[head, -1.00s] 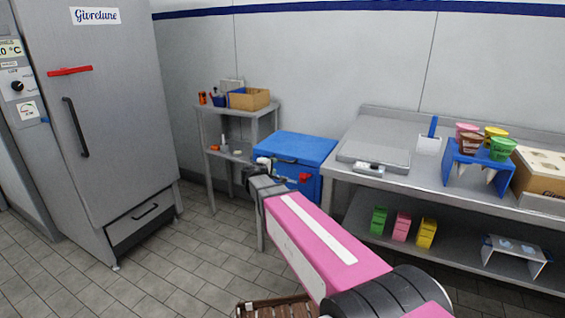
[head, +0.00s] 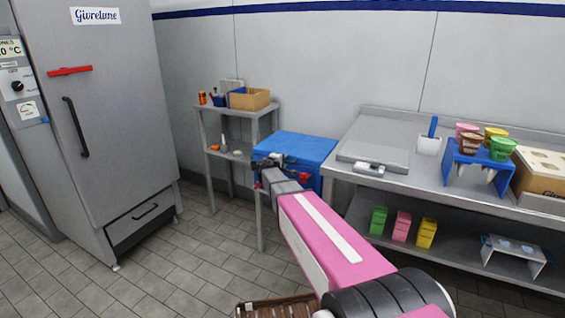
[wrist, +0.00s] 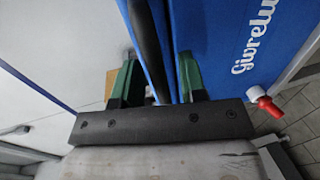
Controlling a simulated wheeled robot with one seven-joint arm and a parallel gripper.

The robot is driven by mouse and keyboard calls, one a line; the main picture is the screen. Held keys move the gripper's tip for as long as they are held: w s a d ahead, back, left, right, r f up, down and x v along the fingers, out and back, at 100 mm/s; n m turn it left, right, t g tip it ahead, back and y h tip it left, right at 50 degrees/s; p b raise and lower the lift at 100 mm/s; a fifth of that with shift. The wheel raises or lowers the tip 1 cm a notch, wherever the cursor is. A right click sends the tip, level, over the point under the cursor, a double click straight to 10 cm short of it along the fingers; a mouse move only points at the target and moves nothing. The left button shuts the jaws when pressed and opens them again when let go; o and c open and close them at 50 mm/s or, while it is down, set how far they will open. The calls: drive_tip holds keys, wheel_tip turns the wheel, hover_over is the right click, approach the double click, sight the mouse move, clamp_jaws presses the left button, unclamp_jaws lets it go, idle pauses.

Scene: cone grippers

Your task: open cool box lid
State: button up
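The blue cool box (head: 312,147) stands between the small shelf and the counter, with its lid (head: 300,141) down. In the wrist view its front (wrist: 255,45) carries white lettering, and a red and white tap (wrist: 265,101) sticks out low on it. My gripper (head: 264,163) is at the front left of the lid in the head view. In the wrist view my gripper (wrist: 158,80) has its two green fingers apart, with a dark bar (wrist: 146,40) and a blue edge of the box between them. Contact with the bar cannot be told.
A grey shelf (head: 238,110) with a cardboard box (head: 249,99) stands close left of the cool box. A steel counter (head: 345,174) with a scale and cups stands close right. A tall freezer (head: 105,130) is at the left.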

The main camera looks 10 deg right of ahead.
clamp_jaws()
